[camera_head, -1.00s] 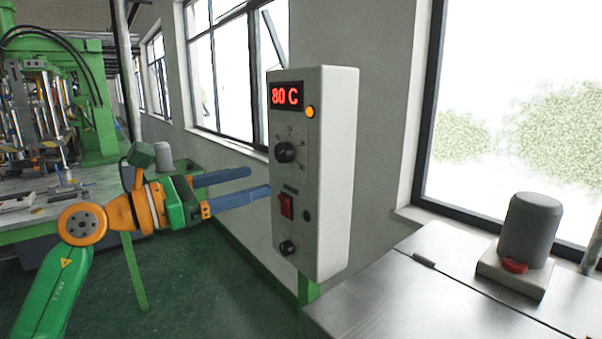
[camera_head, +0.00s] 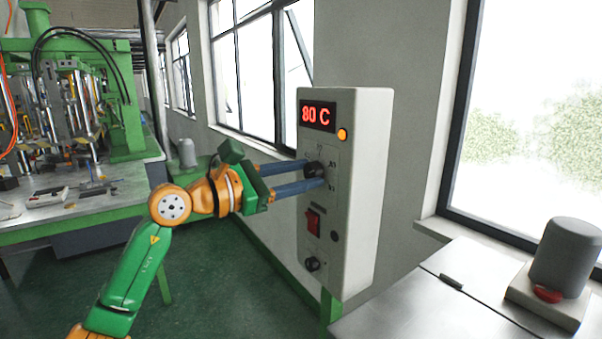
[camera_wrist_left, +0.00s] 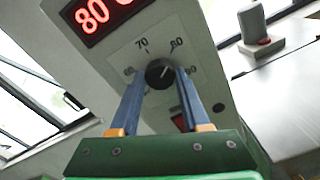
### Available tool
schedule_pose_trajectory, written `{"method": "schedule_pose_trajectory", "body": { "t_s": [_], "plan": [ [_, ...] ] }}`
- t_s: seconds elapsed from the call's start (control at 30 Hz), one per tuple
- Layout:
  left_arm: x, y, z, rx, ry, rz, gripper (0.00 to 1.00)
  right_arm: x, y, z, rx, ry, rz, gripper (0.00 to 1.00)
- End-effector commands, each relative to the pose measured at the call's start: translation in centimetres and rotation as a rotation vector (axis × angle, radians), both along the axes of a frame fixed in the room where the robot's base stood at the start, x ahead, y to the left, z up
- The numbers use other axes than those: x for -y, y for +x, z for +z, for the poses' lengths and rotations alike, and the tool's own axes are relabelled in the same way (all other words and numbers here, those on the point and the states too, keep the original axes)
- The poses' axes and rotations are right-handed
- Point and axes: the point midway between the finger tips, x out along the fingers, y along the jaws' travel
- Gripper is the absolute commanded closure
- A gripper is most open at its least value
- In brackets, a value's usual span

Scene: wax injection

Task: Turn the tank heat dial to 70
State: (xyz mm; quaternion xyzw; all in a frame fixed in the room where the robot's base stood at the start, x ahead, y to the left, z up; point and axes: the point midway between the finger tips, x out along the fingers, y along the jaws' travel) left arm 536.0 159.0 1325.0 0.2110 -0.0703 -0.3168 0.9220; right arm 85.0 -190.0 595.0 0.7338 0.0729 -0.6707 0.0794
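The tank heat dial is a round black knob (camera_wrist_left: 160,73) on the front of a white control box (camera_head: 362,190). It also shows, partly covered by a finger, in the head view (camera_head: 313,168). Scale marks including 70 and 80 surround it, and its pale pointer line appears to face 80. The red display (camera_head: 318,116) reads 80 C. My left gripper (camera_wrist_left: 161,75) is open, with its two blue fingers reaching to the panel, one on each side of the knob. Whether they touch it I cannot tell. My right gripper is not in view.
Below the dial are a red switch (camera_head: 313,220) and a smaller black knob (camera_head: 312,264). An orange lamp (camera_head: 342,135) is beside the display. A metal table (camera_head: 400,312) with a grey cylinder (camera_head: 565,255) stands right. A green machine (camera_head: 125,120) is at left.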

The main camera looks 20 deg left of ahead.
Motion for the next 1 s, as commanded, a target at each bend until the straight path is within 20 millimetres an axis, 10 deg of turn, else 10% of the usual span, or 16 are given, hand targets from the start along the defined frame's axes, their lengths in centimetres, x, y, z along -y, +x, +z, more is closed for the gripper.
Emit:
{"method": "schedule_pose_trajectory", "body": {
  "t_s": [1.0],
  "plan": [
    [-0.2,0.0,0.7,-0.321,-0.436,-0.001,1.0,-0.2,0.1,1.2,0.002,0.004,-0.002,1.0]
  ]
}}
